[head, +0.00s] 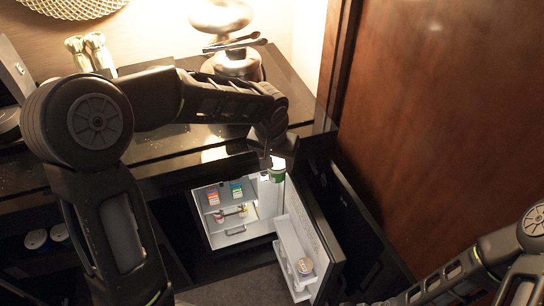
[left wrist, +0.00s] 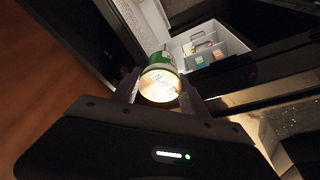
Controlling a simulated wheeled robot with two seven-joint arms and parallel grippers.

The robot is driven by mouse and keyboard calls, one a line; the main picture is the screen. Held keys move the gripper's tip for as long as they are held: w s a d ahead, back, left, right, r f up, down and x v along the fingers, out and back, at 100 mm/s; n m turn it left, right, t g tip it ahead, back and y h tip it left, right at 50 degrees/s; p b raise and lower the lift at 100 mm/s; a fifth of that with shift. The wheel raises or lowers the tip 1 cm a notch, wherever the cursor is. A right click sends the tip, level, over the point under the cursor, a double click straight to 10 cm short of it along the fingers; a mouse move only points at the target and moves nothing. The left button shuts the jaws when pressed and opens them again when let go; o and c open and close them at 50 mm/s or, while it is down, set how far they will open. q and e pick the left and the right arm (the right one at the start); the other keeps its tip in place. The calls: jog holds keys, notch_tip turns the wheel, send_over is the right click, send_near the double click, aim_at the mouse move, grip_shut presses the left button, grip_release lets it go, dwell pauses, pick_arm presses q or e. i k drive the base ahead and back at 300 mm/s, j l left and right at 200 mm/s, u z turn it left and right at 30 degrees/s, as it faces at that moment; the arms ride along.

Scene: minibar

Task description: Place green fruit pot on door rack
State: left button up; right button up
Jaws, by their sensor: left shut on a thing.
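The green fruit pot (head: 278,176) is in my left gripper (head: 276,160), above the open minibar. In the left wrist view the pot (left wrist: 161,60) shows its green side and pale lid, between the two fingers of my left gripper (left wrist: 157,88). The minibar door (head: 322,235) stands open, with a white door rack (head: 287,258) on its inner face. The pot is above the rack, near the inner end of the door, and looks apart from it. My right arm shows at the lower right, but its gripper is out of view.
A round tub (head: 304,266) sits in the near end of the door rack. Small coloured boxes (head: 213,196) stand on the minibar shelf. The black counter (head: 180,150) lies above the minibar, and a brown wooden panel (head: 440,110) rises at the right.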

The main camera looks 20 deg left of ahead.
aim_at(295, 252)
jog(key=j+z, duration=0.2)
jog(key=z, duration=1.05)
jog(key=k+j+z, duration=0.5)
jog(key=j+z, duration=0.2)
jog(key=j, duration=0.15)
jog(key=k+j+z, duration=0.35)
jog(key=k+j, duration=0.15)
jog(key=k, duration=0.1)
